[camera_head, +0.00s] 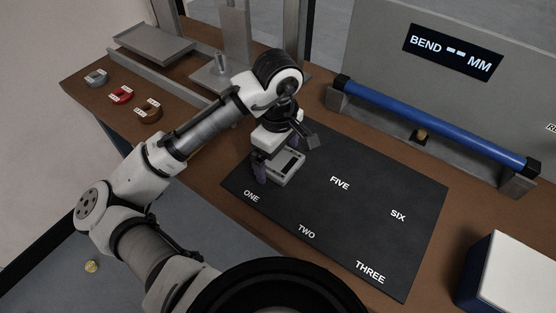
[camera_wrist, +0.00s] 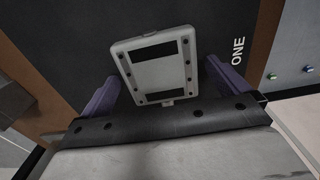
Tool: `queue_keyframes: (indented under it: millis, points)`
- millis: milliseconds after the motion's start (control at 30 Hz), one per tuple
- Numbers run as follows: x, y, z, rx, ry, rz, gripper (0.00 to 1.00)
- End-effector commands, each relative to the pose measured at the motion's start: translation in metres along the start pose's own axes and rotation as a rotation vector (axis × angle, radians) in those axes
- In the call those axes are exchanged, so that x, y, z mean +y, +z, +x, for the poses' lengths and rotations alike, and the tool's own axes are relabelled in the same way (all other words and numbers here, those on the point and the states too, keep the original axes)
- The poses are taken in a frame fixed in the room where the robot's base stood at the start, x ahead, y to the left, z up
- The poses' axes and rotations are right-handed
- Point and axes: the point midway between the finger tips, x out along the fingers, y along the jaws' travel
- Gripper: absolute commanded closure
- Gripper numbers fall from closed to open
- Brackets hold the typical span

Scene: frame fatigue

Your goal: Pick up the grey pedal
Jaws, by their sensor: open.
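The grey pedal (camera_wrist: 158,66) is a flat, pale grey block with dark strips and small dark dots. It lies on the black mat near the label ONE. In the head view the pedal (camera_head: 288,170) shows just below my gripper (camera_head: 272,170), partly hidden by it. In the wrist view my gripper (camera_wrist: 160,88) is open, with one purple finger on each side of the pedal's near end. I see gaps between the fingers and the pedal's sides. I cannot tell the exact height of the fingertips over the mat.
The black mat (camera_head: 335,220) has labels ONE, TWO, THREE, FIVE and SIX and is bare there. A blue bar (camera_head: 435,125) on grey brackets runs behind it. A white-topped box (camera_head: 515,270) stands right. Small coloured clamp-like pieces (camera_head: 121,95) and a metal stand (camera_head: 215,75) are back left.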

Motion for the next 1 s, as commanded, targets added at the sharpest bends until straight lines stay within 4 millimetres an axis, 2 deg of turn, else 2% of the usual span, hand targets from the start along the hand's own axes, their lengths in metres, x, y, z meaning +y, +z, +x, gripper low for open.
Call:
queue_keyframes:
  millis: [133, 500, 767, 1000]
  points:
    - [0.000, 0.000, 0.000, 0.000, 0.000, 0.000, 0.00]
    - [0.000, 0.000, -0.001, 0.000, 0.000, 0.000, 0.48]
    - [0.000, 0.000, -0.002, 0.000, 0.001, 0.000, 0.48]
    - [0.000, 0.000, -0.023, 0.002, 0.001, 0.001, 0.48]
